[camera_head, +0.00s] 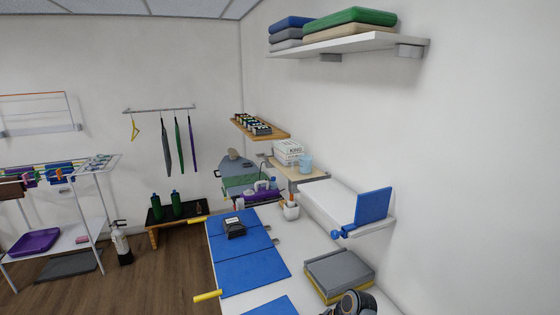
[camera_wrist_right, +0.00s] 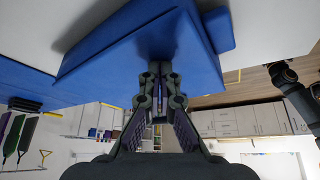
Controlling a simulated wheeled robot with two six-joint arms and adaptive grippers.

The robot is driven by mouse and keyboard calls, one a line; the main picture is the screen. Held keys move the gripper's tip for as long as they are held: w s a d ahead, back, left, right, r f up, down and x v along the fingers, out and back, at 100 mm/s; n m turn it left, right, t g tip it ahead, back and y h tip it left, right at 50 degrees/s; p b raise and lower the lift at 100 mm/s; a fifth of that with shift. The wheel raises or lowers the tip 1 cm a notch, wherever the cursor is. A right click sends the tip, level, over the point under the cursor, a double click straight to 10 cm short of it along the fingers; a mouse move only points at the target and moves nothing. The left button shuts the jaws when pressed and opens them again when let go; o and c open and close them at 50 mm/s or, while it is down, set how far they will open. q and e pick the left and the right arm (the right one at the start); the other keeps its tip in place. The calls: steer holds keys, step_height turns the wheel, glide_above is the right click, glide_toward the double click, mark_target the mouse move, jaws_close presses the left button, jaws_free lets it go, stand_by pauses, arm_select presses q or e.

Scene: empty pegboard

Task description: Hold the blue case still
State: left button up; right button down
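In the right wrist view, a large blue, flat-sided body (camera_wrist_right: 120,55) fills the upper middle; I take it for the blue case. My right gripper (camera_wrist_right: 160,72) points up at it, its fingertips close together at its dark, shaded lower face. Contact and any grip between the fingers cannot be made out. In the head view, blue panels (camera_head: 252,271) lie on the white table, with a small black device (camera_head: 234,227) on them. Another blue piece (camera_head: 272,307) is cut off by the bottom edge. Which blue piece is the case is unclear there. My left gripper is out of view.
A grey and yellow stack (camera_head: 339,274) sits on the table's right side. A wall shelf (camera_head: 379,227) with an upright blue panel (camera_head: 373,206) is above it. Yellow bars (camera_head: 207,296) stick out at the table's left edge.

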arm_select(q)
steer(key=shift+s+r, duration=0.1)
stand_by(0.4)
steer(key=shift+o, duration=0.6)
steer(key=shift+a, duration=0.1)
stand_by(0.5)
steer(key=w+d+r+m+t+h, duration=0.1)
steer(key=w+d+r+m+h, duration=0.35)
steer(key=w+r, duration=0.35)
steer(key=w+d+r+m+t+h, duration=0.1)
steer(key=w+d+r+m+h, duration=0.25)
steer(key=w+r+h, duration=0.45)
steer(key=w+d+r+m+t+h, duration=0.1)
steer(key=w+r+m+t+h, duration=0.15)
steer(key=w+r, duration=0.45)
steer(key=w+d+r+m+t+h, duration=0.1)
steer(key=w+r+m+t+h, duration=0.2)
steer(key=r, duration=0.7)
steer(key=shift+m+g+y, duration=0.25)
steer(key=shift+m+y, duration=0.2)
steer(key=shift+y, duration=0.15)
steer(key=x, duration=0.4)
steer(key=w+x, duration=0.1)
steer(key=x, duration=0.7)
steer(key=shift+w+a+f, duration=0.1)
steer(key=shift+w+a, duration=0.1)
